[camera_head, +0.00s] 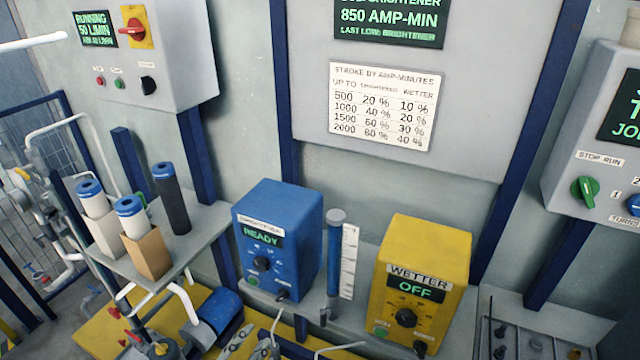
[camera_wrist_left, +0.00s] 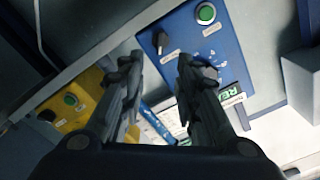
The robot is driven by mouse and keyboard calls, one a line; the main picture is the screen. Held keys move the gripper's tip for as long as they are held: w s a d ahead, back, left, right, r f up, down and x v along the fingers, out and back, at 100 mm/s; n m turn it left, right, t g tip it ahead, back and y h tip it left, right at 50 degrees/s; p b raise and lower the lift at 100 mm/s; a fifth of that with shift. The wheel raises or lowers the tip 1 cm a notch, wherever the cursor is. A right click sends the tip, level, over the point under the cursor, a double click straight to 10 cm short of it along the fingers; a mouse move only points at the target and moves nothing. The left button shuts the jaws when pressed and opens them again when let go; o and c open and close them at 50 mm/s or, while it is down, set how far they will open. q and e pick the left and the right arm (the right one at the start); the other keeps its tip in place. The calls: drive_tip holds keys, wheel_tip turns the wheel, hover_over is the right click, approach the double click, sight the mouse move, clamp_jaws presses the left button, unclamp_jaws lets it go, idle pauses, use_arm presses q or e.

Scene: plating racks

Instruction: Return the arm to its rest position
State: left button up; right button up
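My left gripper (camera_head: 250,343) shows low in the head view, cut by the bottom edge, in front of and below the blue brightener box (camera_head: 266,236). In the left wrist view its two dark fingers (camera_wrist_left: 157,66) stand apart with nothing between them. Beyond them are the blue box's face (camera_wrist_left: 232,68) with its green button and black switch, and the yellow wetter box (camera_wrist_left: 72,106). I see no contact between the fingers and either box. My right gripper is not in view.
The yellow wetter box (camera_head: 427,275) reads OFF; the blue one reads READY. At left, a grey shelf (camera_head: 205,226) holds several capped cylinders. A tray (camera_head: 570,335) with dark rods is at lower right. Control panels hang on the wall.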

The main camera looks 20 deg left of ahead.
use_arm(q)
drive_tip(key=s+f+n+g+y, duration=0.15)
drive_tip(key=s+f+g, duration=0.3)
drive_tip(key=f, duration=0.85)
drive_tip(key=s+f+n+g+y, duration=0.1)
drive_tip(key=s+f+n+g, duration=0.3)
drive_tip(key=f, duration=0.9)
drive_tip(key=s+d+f+g, duration=0.1)
drive_tip(key=s+f+g, duration=0.1)
drive_tip(key=s+f, duration=0.3)
drive_tip(key=s+d+f+g, duration=0.1)
drive_tip(key=s+f+g, duration=0.2)
drive_tip(key=s, duration=0.9)
drive_tip(key=s+d+f+g, duration=0.1)
drive_tip(key=s+f+g, duration=0.2)
drive_tip(key=s+f, duration=0.5)
drive_tip(key=shift+s+d+f+n, duration=0.15)
drive_tip(key=shift+d+f+n, duration=0.1)
drive_tip(key=shift+d+n, duration=0.2)
